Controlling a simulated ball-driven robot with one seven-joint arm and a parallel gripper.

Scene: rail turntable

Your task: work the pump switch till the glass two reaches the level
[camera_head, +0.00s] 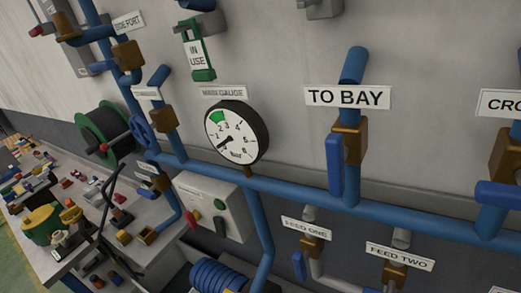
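A pale grey control box (232,197) sits on the wall below the blue pipe, left of centre. It carries a red button (189,215), a green button (219,204) and a dark switch or knob (219,226). I cannot read a label on it, so I cannot tell if this is the pump switch. No sight glass that I can make out as glass two is in view. My gripper is not in view.
A round gauge (237,133) hangs above the blue pipe (300,195), its needle low. Valves marked TO BAY (347,97), FEED ONE (306,228) and FEED TWO (400,256) are to the right. A cluttered bench (60,258) stands at left, below a green hose reel (108,133).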

